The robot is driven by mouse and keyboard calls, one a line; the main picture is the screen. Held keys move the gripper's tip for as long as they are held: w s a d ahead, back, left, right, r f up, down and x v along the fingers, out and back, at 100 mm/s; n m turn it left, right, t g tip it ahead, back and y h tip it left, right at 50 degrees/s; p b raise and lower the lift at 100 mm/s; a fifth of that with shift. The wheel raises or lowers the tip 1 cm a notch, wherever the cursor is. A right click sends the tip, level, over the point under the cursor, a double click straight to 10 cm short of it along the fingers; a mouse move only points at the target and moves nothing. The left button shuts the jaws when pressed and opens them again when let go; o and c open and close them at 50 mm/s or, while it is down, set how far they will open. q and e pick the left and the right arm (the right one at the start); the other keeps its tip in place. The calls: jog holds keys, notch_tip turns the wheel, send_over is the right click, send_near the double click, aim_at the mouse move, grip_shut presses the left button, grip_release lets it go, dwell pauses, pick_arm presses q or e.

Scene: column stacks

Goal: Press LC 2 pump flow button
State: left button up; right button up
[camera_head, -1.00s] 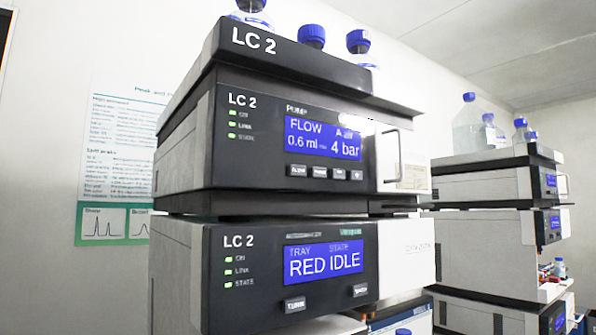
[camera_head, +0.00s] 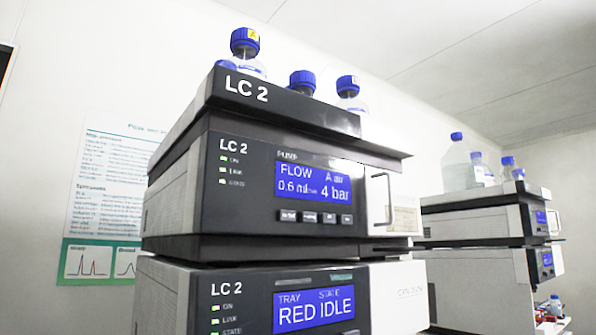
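The LC 2 pump module (camera_head: 235,205) is the upper unit of the near column stack, in the middle of the head view. Its blue display (camera_head: 313,182) reads FLOW 0.6 ml and 4 bar. A row of small buttons sits under the display; the leftmost button (camera_head: 288,216) looks like the flow button, though its label is blurred. Green lights are lit at the left of the panel. Neither of my grippers shows in this view.
Below is the LC 2 tray module (camera_head: 245,297), reading RED IDLE. Blue-capped bottles (camera_head: 245,50) stand on top of the stack. A handle (camera_head: 381,200) projects at the pump's right. A second stack (camera_head: 475,225) stands behind at the right. A poster (camera_head: 108,180) hangs on the left wall.

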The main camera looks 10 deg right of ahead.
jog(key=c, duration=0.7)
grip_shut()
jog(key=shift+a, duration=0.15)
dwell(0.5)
